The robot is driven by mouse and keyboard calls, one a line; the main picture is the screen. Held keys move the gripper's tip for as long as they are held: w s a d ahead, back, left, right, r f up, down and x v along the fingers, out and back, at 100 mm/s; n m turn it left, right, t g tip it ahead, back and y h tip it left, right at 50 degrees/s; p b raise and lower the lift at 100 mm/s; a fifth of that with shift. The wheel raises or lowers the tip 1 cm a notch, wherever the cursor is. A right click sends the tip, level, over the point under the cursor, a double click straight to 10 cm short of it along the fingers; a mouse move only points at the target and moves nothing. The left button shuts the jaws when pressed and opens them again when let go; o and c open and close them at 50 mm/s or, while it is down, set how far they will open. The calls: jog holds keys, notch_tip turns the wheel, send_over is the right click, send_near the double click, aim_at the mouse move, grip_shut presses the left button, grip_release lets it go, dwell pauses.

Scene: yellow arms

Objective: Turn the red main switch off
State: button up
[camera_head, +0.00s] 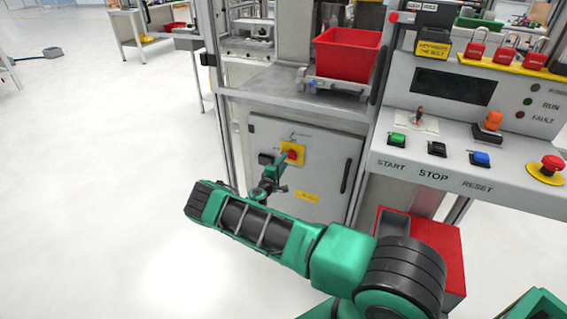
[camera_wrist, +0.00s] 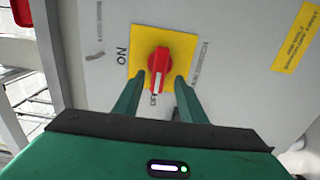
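The red main switch (camera_head: 292,154) is a round red knob on a yellow plate, on the grey cabinet door (camera_head: 325,160). In the wrist view the red knob (camera_wrist: 159,62) has a raised grip with a white mark at its lower end. The word ON is printed left of the yellow plate (camera_wrist: 140,48). My gripper (camera_wrist: 158,84) is open, with one green finger on each side of the knob's lower part. I cannot tell whether either finger touches it. In the head view my gripper (camera_head: 278,166) is at the switch, partly covering the plate.
A black door handle (camera_head: 346,176) and a yellow label (camera_head: 307,197) are on the same door. A control panel with START, STOP and RESET buttons (camera_head: 437,149) juts out at the right. A red bin (camera_head: 346,55) stands on the shelf above.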

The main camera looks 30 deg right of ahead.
jog(key=v, duration=0.8)
jog(key=shift+s+a, duration=0.15)
jog(key=shift+a, duration=0.2)
